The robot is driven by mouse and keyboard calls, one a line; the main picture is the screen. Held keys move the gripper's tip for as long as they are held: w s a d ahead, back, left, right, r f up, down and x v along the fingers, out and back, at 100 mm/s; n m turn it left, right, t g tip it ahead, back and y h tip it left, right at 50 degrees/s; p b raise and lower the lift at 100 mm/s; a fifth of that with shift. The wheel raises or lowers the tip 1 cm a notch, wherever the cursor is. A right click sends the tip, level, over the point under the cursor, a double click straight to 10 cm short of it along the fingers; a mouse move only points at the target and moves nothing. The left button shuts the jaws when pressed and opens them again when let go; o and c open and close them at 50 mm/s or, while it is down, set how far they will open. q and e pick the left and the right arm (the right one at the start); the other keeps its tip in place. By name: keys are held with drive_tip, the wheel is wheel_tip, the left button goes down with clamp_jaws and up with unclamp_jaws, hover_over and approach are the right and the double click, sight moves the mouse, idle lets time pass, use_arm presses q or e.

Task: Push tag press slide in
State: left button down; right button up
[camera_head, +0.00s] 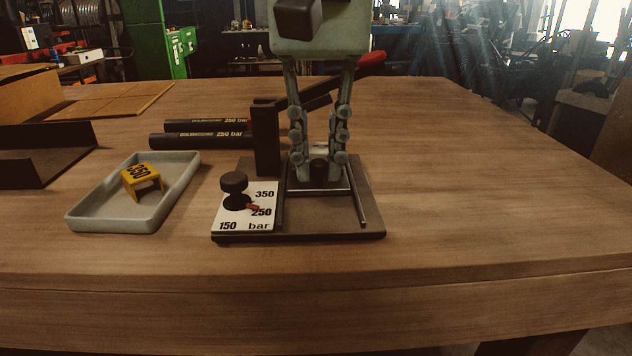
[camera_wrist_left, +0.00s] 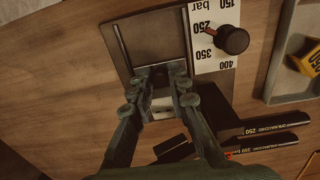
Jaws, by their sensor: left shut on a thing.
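The tag press (camera_head: 370,195) is a dark base plate with two rails and an upright post (camera_head: 266,140). A lever with a red grip (camera_head: 371,59) reaches behind my gripper. My left gripper (camera_head: 319,172) points down between the rails and is shut on the dark slide (camera_head: 319,165), low over the base. The fingers partly hide the slide. In the left wrist view, my left gripper (camera_wrist_left: 161,76) also closes around this dark piece. A white plate (camera_head: 230,213) with bar numbers carries a black knob (camera_head: 234,183), its red pointer near 250. My right gripper is not in view.
A grey tray (camera_head: 95,222) at the left holds a yellow bent tag (camera_head: 143,180) with a black number. A dark angled holder (camera_head: 45,155) stands far left. The wooden table (camera_head: 490,190) is clear at the right.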

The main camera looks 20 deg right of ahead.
sight(318, 106)
use_arm(q)
drive_tip(key=shift+w+d+p, duration=0.3)
drive_tip(key=shift+w+p, duration=0.25)
drive_tip(key=shift+w, duration=0.25)
drive_tip(key=c, duration=0.7)
unclamp_jaws()
wheel_tip(318, 106, up, 2)
drive_tip(key=shift+r+p, duration=0.2)
drive_tip(key=shift+p, duration=0.9)
drive_tip(key=shift+r+p, duration=0.3)
drive_tip(key=shift+r, duration=3.05)
drive_tip(key=shift+f, duration=0.1)
